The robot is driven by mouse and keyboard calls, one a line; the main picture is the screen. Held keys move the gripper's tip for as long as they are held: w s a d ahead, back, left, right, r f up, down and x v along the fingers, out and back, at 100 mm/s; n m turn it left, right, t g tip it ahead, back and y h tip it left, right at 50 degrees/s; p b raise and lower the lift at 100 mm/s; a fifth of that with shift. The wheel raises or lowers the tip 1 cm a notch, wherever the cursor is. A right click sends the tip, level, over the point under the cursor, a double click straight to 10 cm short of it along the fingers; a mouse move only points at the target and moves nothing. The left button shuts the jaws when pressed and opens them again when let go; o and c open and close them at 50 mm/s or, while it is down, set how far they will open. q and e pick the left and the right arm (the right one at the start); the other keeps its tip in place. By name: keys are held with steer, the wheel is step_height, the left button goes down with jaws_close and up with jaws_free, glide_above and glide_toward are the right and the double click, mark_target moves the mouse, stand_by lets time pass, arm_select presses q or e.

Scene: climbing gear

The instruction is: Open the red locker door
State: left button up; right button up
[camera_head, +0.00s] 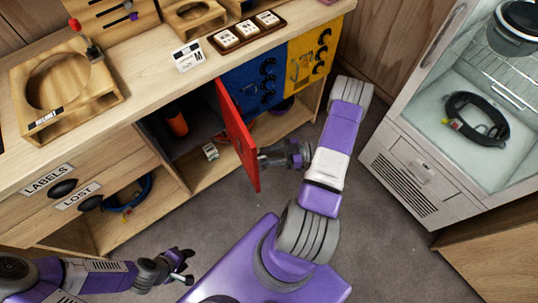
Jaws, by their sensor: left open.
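The red locker door (238,135) stands swung out from the wooden bench, seen nearly edge-on. The locker compartment (182,140) behind it is exposed to its left. My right gripper (265,160) is at the right-hand, outer face of the door, close to or touching it. Its fingertips and any handle there are too small and partly hidden, so I cannot tell its grip. My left gripper (187,266) is open and empty over the floor at the lower left, apart from the bench.
Blue (252,82) and yellow (309,57) locker doors are closed right of the red one. An orange cylinder (176,122) stands inside the open compartment. A glass-fronted cabinet (400,165) is at right. Grey floor (385,250) is clear between.

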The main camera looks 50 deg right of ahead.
steer(key=shift+s, duration=0.1)
steer(key=p+v, duration=0.1)
steer(key=v, duration=0.6)
steer(key=shift+d, duration=0.2)
steer(key=shift+s, duration=0.15)
stand_by(0.4)
